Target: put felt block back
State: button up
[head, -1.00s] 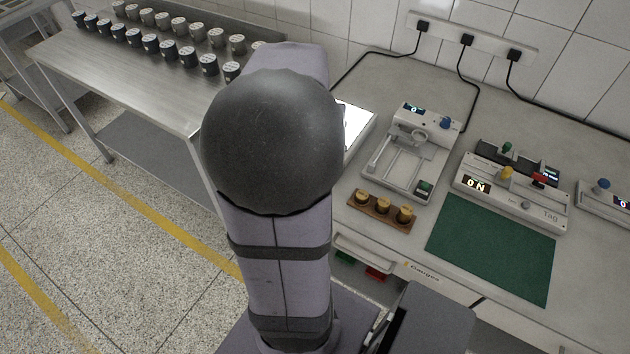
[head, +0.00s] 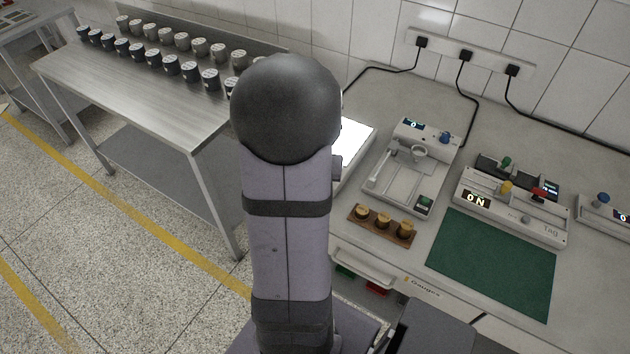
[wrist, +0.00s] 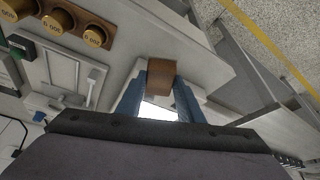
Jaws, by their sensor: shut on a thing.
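The felt block, a brown block (wrist: 161,76), shows in the wrist view between the two blue fingers of my gripper (wrist: 164,88). My gripper is shut on it. Bright white shows between the fingers just below the block. In the head view my own arm hides the gripper and the block.
A wooden rack (head: 352,210) with brass weights stands at the counter's front, beside a scale-like device (head: 400,190). A green mat (head: 495,262) lies right. Below is a partly open drawer (head: 362,268) with green and red items. Dark-sided cups (head: 171,65) line the steel table.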

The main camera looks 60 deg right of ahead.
jog(key=shift+f, duration=0.1)
jog(key=shift+f+b, duration=0.4)
jog(key=shift+b, duration=0.05)
jog(key=shift+f, duration=0.2)
jog(key=o, duration=1.3)
jog(key=shift+c, duration=0.2)
jog(key=shift+r, duration=0.15)
jog(key=shift+r+p, duration=0.6)
jog(key=shift+r, duration=0.2)
jog(key=b+v, duration=0.1)
jog(key=v, duration=1)
jog(key=shift+a+r, duration=0.2)
jog(key=shift+r, duration=0.05)
